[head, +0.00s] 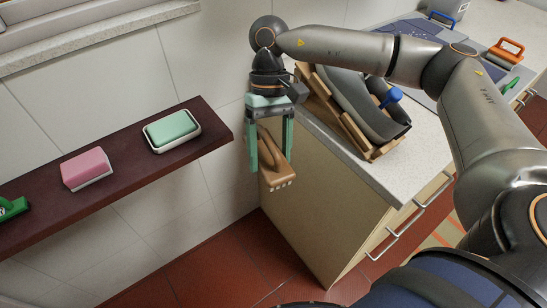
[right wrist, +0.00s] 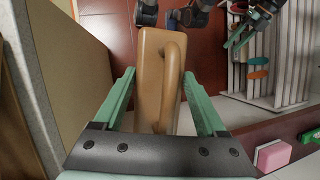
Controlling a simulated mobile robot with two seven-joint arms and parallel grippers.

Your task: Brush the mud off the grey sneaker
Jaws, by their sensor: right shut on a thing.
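My right gripper (head: 270,164) points down beside the counter's left end, shut on a tan brush (head: 277,174) with a loop handle and pale tufts along its lower edge. In the right wrist view the brush (right wrist: 151,75) lies between the green fingers of the right gripper (right wrist: 165,88). A large grey curved object (head: 360,105) leans in a wooden rack on the counter; I cannot tell whether it is the sneaker. No mud can be made out. My left gripper (right wrist: 240,32) shows small at the top of the right wrist view; its opening is unclear.
A dark red shelf (head: 112,167) on the left wall carries a green block (head: 170,127) in a white dish, a pink block (head: 86,167) and a green brush (head: 12,208). The counter (head: 395,178) is right of the brush.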

